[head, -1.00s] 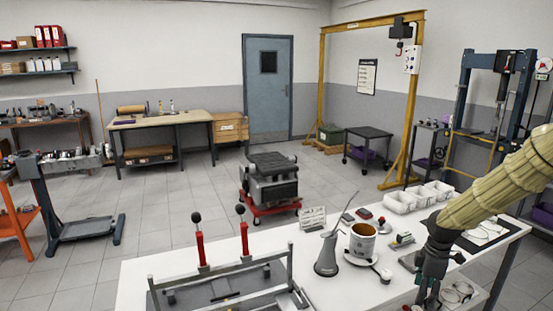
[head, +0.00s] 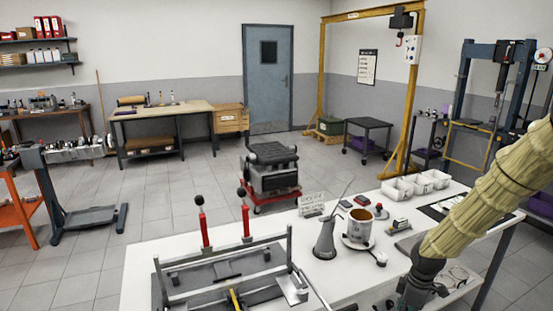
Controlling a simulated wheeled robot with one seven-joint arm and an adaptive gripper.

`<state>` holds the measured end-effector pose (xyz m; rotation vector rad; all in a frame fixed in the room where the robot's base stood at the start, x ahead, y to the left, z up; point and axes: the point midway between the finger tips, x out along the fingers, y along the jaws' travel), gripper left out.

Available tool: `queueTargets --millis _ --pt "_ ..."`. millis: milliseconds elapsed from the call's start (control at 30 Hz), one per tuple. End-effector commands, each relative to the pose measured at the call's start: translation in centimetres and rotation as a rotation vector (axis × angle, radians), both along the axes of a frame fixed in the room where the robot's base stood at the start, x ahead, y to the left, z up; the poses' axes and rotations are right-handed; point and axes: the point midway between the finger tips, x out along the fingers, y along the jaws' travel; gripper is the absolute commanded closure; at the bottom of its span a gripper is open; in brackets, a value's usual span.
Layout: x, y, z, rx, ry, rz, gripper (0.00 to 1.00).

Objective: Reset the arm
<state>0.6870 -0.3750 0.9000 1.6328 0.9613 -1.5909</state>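My arm, in a pale ribbed sleeve, comes in from the right edge of the head view and bends down over the right part of the white table (head: 345,284).
A metal fixture (head: 222,262) with red-handled clamps stands at the table's left. A grey oil can (head: 325,241), a mug (head: 359,225) on a saucer and white bins (head: 398,190) stand behind my gripper. An engine (head: 271,175) on a red dolly stands beyond.

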Motion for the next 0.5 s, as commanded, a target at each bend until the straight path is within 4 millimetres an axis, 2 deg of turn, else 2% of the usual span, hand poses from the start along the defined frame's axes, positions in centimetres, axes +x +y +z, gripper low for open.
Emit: queueTargets --millis 167,267,400,500 --pt "-3.4 3.4 -4.6 0.03 0.016 -0.106 0.4" --pt "-6.2 6.0 -8.2 0.048 0.032 -0.203 0.4" --pt "-11.6 9.5 -13.3 0.064 0.054 -0.374 0.4" --pt "-16.0 11.5 -16.2 0.063 0.067 -0.503 0.4"
